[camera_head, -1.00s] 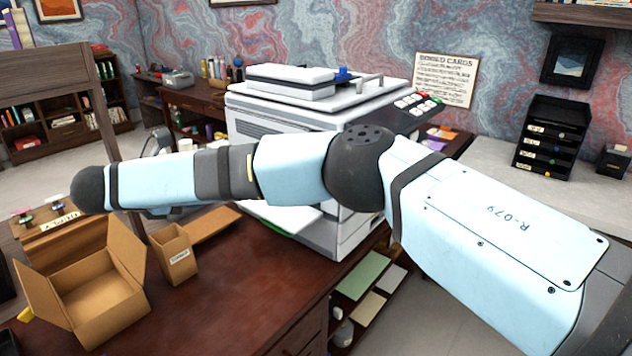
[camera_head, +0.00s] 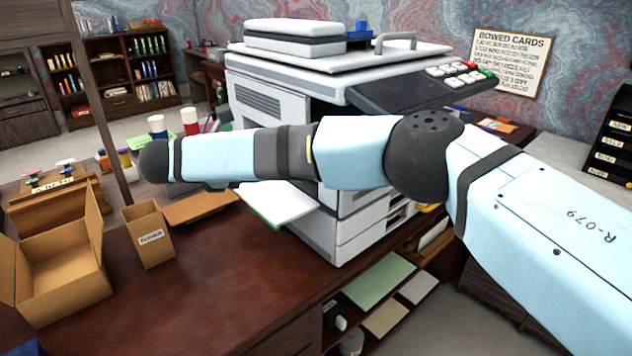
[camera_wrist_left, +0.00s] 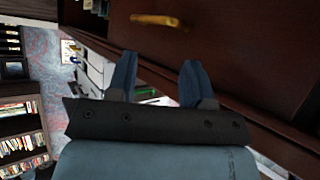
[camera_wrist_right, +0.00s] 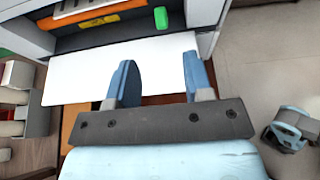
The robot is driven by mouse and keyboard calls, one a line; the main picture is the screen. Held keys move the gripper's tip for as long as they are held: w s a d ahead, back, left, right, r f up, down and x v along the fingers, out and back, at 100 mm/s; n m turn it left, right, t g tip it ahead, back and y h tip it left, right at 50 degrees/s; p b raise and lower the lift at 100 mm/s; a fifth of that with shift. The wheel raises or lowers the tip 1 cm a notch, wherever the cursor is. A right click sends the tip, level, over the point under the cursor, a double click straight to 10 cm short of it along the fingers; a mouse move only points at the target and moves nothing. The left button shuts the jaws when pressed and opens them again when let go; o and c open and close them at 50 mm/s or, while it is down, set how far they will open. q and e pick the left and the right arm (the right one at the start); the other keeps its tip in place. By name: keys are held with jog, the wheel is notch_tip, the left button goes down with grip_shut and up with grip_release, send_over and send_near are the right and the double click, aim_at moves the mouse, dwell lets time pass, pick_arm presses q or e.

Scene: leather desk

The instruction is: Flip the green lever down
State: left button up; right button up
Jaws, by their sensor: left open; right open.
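The green lever (camera_wrist_right: 161,18) shows in the right wrist view, at the top, in a dark opening of the machine above a white tray (camera_wrist_right: 80,80). My right gripper (camera_wrist_right: 157,62) is open and empty, its fingers over the white tray and apart from the lever. In the head view the white copier (camera_head: 290,110) stands behind my right arm, with its white tray (camera_head: 285,203) sticking out to the left; the lever cannot be made out there. My left gripper (camera_wrist_left: 160,70) is open and empty in the left wrist view, near dark wooden furniture. Neither gripper shows in the head view.
An open cardboard box (camera_head: 65,265) and a small labelled carton (camera_head: 149,236) stand on the left of the dark desk (camera_head: 215,300). Orange and yellow parts (camera_wrist_right: 100,20) lie inside the machine opening. The front middle of the desk is clear. Shelves with paper (camera_head: 375,280) sit below the copier.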

jog(key=b+x, duration=0.2)
jog(key=x, duration=1.2)
jog(key=shift+b, duration=0.35)
grip_shut()
